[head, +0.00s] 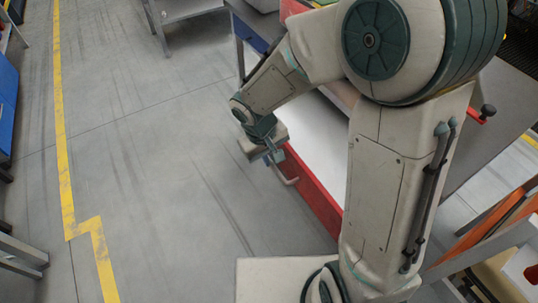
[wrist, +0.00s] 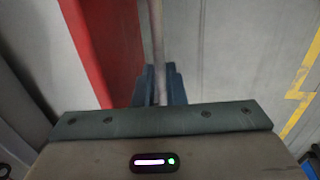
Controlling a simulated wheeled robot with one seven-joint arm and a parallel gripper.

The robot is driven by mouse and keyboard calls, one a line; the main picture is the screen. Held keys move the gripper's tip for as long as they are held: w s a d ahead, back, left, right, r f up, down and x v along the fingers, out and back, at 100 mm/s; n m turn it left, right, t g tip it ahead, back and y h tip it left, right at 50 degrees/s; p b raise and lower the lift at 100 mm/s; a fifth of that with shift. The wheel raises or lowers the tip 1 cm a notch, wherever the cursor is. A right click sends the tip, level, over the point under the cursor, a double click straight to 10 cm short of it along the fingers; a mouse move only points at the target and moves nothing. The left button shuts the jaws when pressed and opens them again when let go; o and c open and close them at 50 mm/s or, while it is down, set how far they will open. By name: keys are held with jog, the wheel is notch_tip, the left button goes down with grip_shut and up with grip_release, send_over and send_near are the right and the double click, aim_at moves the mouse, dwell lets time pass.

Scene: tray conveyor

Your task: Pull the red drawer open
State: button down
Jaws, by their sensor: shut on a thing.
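The red drawer (head: 312,188) is below the bench at the middle of the head view. Its white inside shows behind the red front, so it stands partly open. A grey bar handle (head: 291,180) sticks out from the front. My gripper (head: 272,156) is at the handle's upper end in this view. In the wrist view the red front (wrist: 98,45) lies left of the handle bar (wrist: 157,35), and the dark fingers (wrist: 160,88) are shut around the bar. My arm hides part of the drawer and the bench.
Open grey floor (head: 160,190) lies in front of the drawer, to the left. A yellow floor line (head: 62,130) runs along the left. A blue cabinet (head: 6,105) stands at the left edge. An orange-edged rack (head: 495,220) is at lower right.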

jog(key=c, duration=1.8)
grip_release()
jog(key=shift+o, duration=0.2)
jog(key=p+v, duration=0.2)
jog(key=v, duration=1.2)
jog(key=shift+w, duration=0.1)
jog(key=s+d+r+m+y+p, duration=0.1)
jog(key=s+d+r+m+p, duration=0.2)
jog(key=d, duration=0.5)
jog(key=s+d+r+m+t+y+p, duration=0.1)
jog(key=s+d+r+m+p, duration=0.2)
jog(key=s+d+r, duration=0.3)
jog(key=shift+s+d+t+p, duration=0.25)
jog(key=shift+d+p, duration=0.4)
jog(key=shift+d, duration=0.45)
